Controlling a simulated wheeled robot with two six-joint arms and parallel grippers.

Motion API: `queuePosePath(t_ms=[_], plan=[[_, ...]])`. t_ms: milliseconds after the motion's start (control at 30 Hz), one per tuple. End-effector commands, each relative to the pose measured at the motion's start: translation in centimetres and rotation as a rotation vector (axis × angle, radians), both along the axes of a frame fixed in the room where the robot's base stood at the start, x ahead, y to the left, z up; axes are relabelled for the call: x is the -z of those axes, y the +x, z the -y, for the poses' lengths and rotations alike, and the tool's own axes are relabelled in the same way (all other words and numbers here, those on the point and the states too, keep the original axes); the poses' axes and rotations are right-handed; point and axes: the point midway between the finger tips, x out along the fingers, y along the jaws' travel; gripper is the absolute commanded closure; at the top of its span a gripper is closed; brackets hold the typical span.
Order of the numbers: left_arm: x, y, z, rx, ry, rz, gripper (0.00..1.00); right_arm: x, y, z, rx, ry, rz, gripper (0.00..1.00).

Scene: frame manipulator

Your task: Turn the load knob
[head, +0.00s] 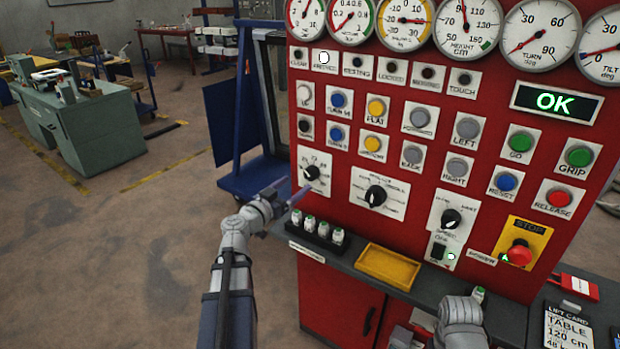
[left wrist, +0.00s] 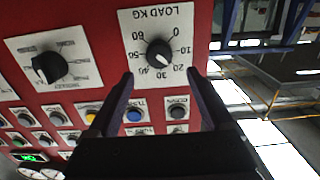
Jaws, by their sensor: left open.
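The load knob (head: 312,173) is a black round knob on a white plate at the left of the red panel. In the left wrist view the load knob (left wrist: 159,53) sits under the label LOAD KG, with a dial from 0 to 60. Its pale mark seems to point near 30 to 40. My left gripper (head: 293,190) is open just in front of the panel, below and left of the knob. In the wrist view its fingers (left wrist: 160,76) are spread to either side below the knob, apart from it. My right gripper (head: 461,312) is at the bottom; its fingertips are unclear.
A mode selector knob (head: 376,195) is right of the load knob, and a speed knob (head: 451,218) further right. A red stop button (head: 519,252) is at right. The ledge holds a black rack (head: 292,235) of green-topped cylinders and a yellow tray (head: 388,266).

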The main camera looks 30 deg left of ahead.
Motion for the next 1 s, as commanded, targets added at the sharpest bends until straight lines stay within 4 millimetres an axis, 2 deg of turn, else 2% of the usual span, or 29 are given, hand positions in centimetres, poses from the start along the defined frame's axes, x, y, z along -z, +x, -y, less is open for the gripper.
queuePosePath(t_ms=[33, 200, 400, 833, 1000], plan=[[0.0, 1.1, 0.0, 0.002, 0.000, 0.000, 0.15, 0.0, 0.0, 0.0, 0.000, 0.000, 0.000, 1.00], [0.0, 3.8, 0.2, 0.004, -0.001, -0.001, 0.15, 0.0, 0.0, 0.0, 0.000, 0.000, 0.000, 1.00], [0.0, 6.0, 0.5, 0.004, -0.001, -0.001, 0.15, 0.0, 0.0, 0.0, 0.000, 0.000, 0.000, 1.00], [0.0, 6.7, 0.6, 0.003, -0.001, -0.001, 0.15, 0.0, 0.0, 0.0, 0.000, 0.000, 0.000, 1.00], [0.0, 6.7, 0.6, 0.003, -0.001, -0.001, 0.34, 0.0, 0.0, 0.0, 0.000, 0.000, 0.000, 1.00]])
